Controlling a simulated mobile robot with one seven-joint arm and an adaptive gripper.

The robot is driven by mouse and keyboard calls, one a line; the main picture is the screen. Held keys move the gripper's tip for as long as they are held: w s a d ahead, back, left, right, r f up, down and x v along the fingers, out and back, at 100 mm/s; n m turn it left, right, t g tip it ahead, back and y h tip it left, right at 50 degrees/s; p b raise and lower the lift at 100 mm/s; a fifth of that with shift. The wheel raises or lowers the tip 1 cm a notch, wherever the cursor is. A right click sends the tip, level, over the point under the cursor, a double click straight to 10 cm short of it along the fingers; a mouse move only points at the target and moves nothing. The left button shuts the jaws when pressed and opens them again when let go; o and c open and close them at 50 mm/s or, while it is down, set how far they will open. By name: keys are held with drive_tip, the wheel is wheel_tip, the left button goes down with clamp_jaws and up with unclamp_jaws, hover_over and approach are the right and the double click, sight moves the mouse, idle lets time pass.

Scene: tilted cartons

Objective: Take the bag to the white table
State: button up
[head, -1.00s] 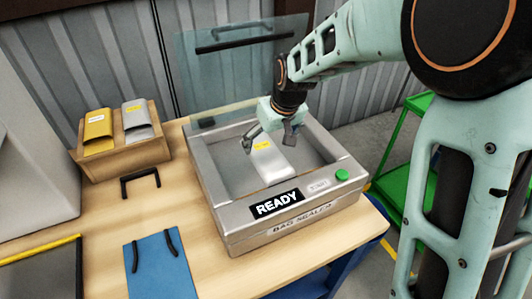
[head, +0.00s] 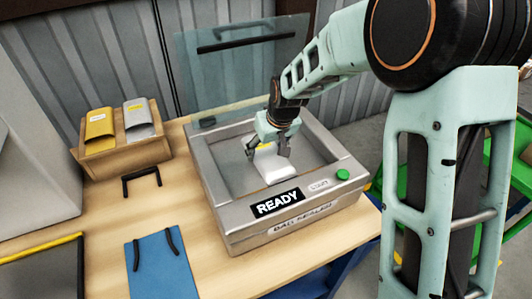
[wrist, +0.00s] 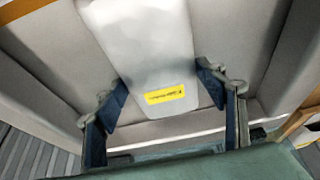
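A white bag (head: 272,163) with a yellow label lies in the recessed bed of the grey bag sealer (head: 210,190), whose display reads READY. My gripper (head: 269,154) is over the bag's far end. In the wrist view the bag (wrist: 150,45) lies between the two spread fingers of my gripper (wrist: 165,98), with the yellow label near them. The fingers stand open on either side of the bag; I cannot tell whether either one touches it. No white table can be made out in these views.
The sealer's clear lid (head: 240,70) stands raised behind it. A wooden box (head: 126,158) with a yellow and a silver bag stands at the left. A blue folder-like panel with black handles (head: 160,268) lies in front. Green shelving (head: 510,215) is at the right.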

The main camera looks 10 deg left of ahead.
drive_tip(key=c, duration=0.6)
